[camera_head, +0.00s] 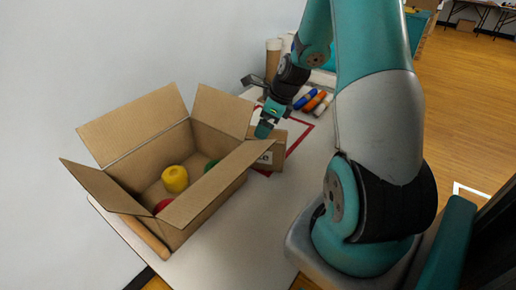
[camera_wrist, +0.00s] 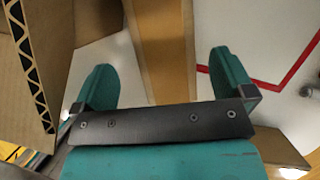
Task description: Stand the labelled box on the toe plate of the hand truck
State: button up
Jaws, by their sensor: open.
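The labelled box (camera_head: 278,152) is small, brown cardboard, with a white label partly hidden by a flap of the larger open box. It stands on the table by a red outline. My gripper (camera_head: 265,128) is at its top in the head view. In the wrist view my gripper (camera_wrist: 163,85) is open, with a strip of brown cardboard (camera_wrist: 165,45) between its fingers, apparently the labelled box. A brown piece with white marking shows at the lower right there. Contact with the fingers cannot be told. The hand truck is not in view.
A large open carton (camera_head: 215,208) holds yellow, green and red round items. Its flap (camera_wrist: 30,70) is close to the left finger in the wrist view. Blue and orange rolls (camera_head: 315,102) and a brown cylinder (camera_head: 273,58) are further back. Wooden floor (camera_head: 465,110) is open at right.

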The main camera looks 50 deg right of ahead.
jog(key=x, duration=0.7)
jog(key=shift+d, duration=0.15)
jog(key=shift+r, duration=0.1)
jog(key=c, duration=1)
jog(key=shift+c, duration=1.2)
jog(key=shift+w+r, duration=0.1)
